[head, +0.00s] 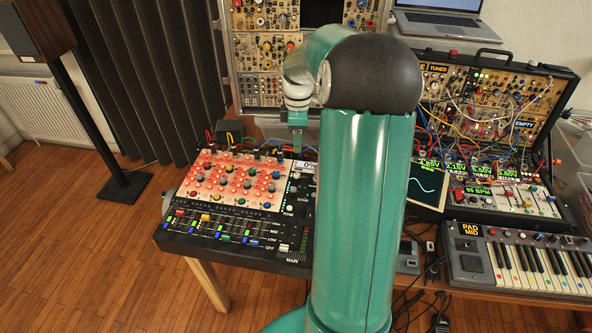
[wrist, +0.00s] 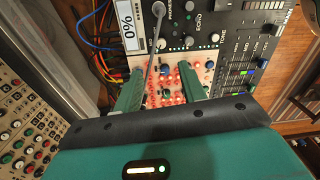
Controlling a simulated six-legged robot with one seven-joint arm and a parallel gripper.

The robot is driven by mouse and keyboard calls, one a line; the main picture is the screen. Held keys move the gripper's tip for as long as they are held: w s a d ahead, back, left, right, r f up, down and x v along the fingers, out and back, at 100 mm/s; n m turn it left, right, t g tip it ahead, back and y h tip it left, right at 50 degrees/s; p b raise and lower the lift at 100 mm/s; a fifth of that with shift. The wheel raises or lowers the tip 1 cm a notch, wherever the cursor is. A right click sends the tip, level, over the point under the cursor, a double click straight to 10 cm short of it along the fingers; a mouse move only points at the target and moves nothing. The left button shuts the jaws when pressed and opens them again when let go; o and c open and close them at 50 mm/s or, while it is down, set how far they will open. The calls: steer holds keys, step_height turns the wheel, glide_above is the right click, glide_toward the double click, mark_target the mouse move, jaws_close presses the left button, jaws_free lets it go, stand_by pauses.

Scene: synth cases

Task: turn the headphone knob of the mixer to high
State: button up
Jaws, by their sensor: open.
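The mixer (head: 240,255) stands on the table at left in the head view, with a lit pink knob panel and a black strip with colored faders. Its black section, with a "0%" display (wrist: 127,22) and a "PHONES" label (wrist: 190,8), shows at the top of the wrist view.
Patch cables (wrist: 95,40) plug in along the mixer's back edge. A grey cable or rod (wrist: 152,50) crosses between my fingers. A modular synth case (head: 262,60) stands behind; another case (head: 490,100) and a keyboard (head: 530,262) lie to the right.

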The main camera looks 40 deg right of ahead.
mark_target(297, 174)
steer(key=f, duration=1.2)
steer(key=shift+s+a+f, duration=0.2)
steer(key=shift+s+f, duration=0.05)
steer(key=shift+f, duration=0.15)
steer(key=shift+c, duration=0.4)
jaws_close()
